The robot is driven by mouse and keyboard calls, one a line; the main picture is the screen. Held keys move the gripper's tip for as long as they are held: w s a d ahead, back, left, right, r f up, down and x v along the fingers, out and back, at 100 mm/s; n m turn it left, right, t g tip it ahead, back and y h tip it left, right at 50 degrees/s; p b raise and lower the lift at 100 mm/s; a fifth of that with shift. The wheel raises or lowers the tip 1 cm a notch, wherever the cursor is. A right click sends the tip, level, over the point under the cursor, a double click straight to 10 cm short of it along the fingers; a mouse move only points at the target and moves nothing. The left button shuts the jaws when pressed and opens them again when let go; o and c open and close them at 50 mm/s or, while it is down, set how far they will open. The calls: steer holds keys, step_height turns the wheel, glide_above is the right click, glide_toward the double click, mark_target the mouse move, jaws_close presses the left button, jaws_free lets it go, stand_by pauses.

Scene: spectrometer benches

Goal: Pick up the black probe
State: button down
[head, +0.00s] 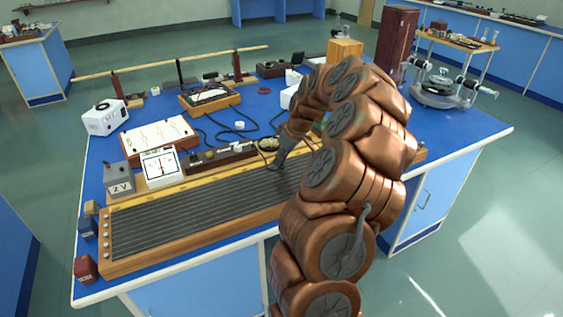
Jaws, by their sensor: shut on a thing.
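My copper-coloured arm reaches over the bench from the right. My gripper (274,164), dark grey, points down near the back edge of the long ribbed board (180,222). It is shut on a thin dark thing, which fits the black probe, but the fingers and the arm hide most of it. I cannot make out the probe's outline or whether its tip touches the board. Black leads (215,133) run across the blue bench top behind the gripper.
A dial meter (161,166), a 2V box (119,180) and a white panel (158,137) stand on the left. A wooden-framed instrument (210,97) stands behind. A wooden block (344,50) and a tall brown box (396,40) stand at the back right. The bench's right front corner is clear.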

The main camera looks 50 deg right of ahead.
step_height(320, 180, up, 2)
steer(key=shift+r+b, duration=0.1)
steer(key=shift+b, duration=0.25)
steer(key=shift+s+a+r, duration=0.1)
steer(key=shift+s, duration=0.1)
steer(key=s+a+r+b, duration=0.1)
steer(key=s+a+b, duration=0.1)
steer(key=s+a, duration=0.3)
steer(key=s+a+r+b, duration=0.1)
steer(key=s+a, duration=0.3)
steer(key=s, duration=0.4)
steer(key=w+d+p, duration=0.1)
steer(key=w, duration=0.1)
steer(key=w+d+p, duration=0.3)
steer(key=w, duration=0.1)
steer(key=shift+d+f, duration=0.3)
steer(key=shift+f, duration=0.1)
steer(key=w+d+f+p, duration=0.1)
steer(key=w, duration=0.1)
steer(key=w+d+p, duration=0.1)
steer(key=w+p, duration=0.1)
steer(key=w+d+f+p, duration=0.1)
steer(key=w+d+p, duration=0.1)
steer(key=shift+w+f, duration=0.1)
steer(key=shift+f, duration=0.2)
steer(key=shift+w+d+f+p, duration=0.35)
steer(key=shift+w+f+p, duration=0.1)
steer(key=shift+w+f, duration=0.15)
steer(key=shift+f+p, duration=0.4)
